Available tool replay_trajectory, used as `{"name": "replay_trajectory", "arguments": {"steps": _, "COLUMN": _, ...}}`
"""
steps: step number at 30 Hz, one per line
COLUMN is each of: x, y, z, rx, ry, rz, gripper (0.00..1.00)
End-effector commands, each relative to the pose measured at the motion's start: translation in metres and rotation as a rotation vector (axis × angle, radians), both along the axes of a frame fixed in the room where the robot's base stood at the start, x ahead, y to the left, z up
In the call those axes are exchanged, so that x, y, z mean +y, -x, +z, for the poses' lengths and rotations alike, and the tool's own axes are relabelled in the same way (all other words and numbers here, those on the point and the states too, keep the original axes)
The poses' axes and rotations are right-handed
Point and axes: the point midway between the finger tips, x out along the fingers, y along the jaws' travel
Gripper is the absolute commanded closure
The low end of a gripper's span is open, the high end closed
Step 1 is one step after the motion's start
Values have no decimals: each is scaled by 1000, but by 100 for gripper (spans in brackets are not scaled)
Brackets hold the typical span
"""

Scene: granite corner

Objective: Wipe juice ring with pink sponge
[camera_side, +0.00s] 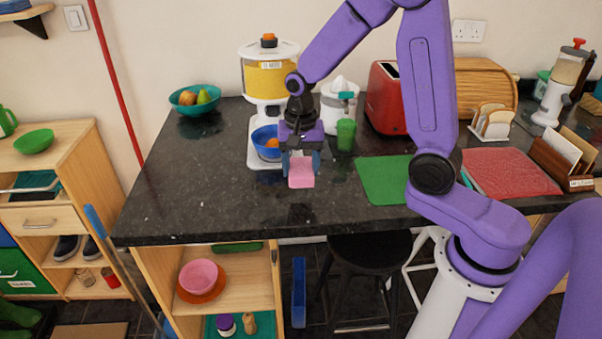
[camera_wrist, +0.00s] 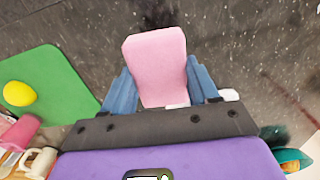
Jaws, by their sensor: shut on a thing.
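The pink sponge (camera_side: 301,172) is held at the front middle of the dark granite counter (camera_side: 200,205). My gripper (camera_side: 302,162) is shut on it, pointing down, with a blue finger on each side. In the wrist view the sponge (camera_wrist: 157,65) stands out between the two blue fingers of my gripper (camera_wrist: 162,88). I cannot tell whether the sponge touches the counter. I cannot make out the juice ring in either view; the sponge and gripper hide part of the counter.
A blue bowl (camera_side: 264,150) with orange fruit and a green cup (camera_side: 345,134) stand close behind my gripper. A green mat (camera_side: 378,181) lies to the right, beyond it a red mat (camera_side: 507,171). A red toaster (camera_side: 385,97) stands behind. The counter's left front is clear.

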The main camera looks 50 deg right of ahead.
Motion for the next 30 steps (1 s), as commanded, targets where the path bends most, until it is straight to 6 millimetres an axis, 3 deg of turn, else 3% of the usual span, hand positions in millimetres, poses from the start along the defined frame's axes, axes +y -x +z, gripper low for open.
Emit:
{"name": "replay_trajectory", "arguments": {"steps": 8, "x": 0, "y": 0, "z": 21, "rx": -1, "ry": 0, "rz": 0, "gripper": 74}}
{"name": "replay_trajectory", "arguments": {"steps": 25, "x": 0, "y": 0, "z": 22, "rx": 0, "ry": 0, "rz": 1, "gripper": 74}}
{"name": "replay_trajectory", "arguments": {"steps": 30, "x": 8, "y": 10, "z": 33, "rx": -4, "ry": -1, "rz": 12, "gripper": 74}}
